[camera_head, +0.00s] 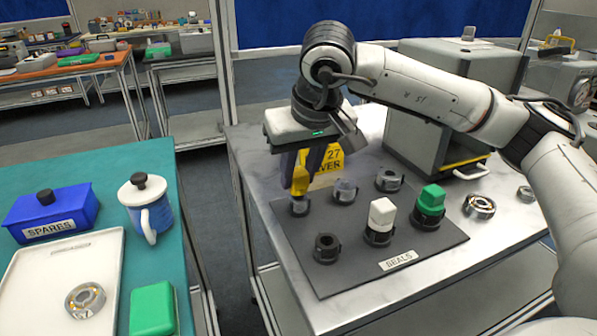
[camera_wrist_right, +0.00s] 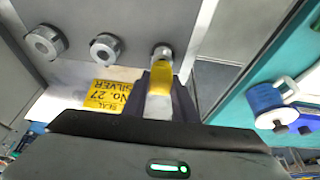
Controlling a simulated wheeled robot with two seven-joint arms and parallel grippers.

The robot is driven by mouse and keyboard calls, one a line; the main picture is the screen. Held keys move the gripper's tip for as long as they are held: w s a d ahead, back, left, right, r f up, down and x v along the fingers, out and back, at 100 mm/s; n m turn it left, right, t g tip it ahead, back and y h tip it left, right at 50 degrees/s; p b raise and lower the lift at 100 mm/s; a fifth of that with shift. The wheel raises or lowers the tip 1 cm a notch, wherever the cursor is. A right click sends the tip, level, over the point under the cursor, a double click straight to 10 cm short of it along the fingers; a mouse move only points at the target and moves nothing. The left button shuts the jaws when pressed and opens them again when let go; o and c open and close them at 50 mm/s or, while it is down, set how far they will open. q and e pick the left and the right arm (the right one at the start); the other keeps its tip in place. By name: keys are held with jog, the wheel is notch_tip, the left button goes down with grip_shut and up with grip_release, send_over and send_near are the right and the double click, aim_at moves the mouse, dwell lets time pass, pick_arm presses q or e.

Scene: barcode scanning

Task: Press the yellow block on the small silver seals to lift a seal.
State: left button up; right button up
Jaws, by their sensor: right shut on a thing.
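My right gripper (camera_head: 302,178) is shut on the yellow block (camera_head: 299,183) and points down at the back-left corner of the dark mat (camera_head: 345,275). The block's lower end is right at the back-left small silver seal (camera_head: 299,207); I cannot tell whether they touch. The wrist view shows the yellow block (camera_wrist_right: 160,78) between the fingers, with that seal (camera_wrist_right: 161,53) just beyond its end. Two more silver seals in dark holders, the middle one (camera_head: 344,191) and the right one (camera_head: 389,180), stand along the back row. My left gripper is not in view.
In the front row are an empty-looking dark holder (camera_head: 326,249), a white block (camera_head: 382,214) and a green block (camera_head: 431,198). A yellow "27 SILVER" sign (camera_head: 330,163) stands behind. A grey machine (camera_head: 440,105) stands at the back right. A teal table (camera_head: 105,170) is at left.

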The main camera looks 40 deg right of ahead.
grip_shut()
jog(key=shift+f+b, duration=0.65)
jog(key=shift+f, duration=0.1)
dwell(0.5)
jog(key=shift+s+a+f, duration=0.1)
jog(key=shift+s+f, duration=0.05)
jog(key=shift+f, duration=0.1)
dwell(0.9)
jog(key=shift+r+p, duration=2.6)
jog(key=shift+r, duration=1.1)
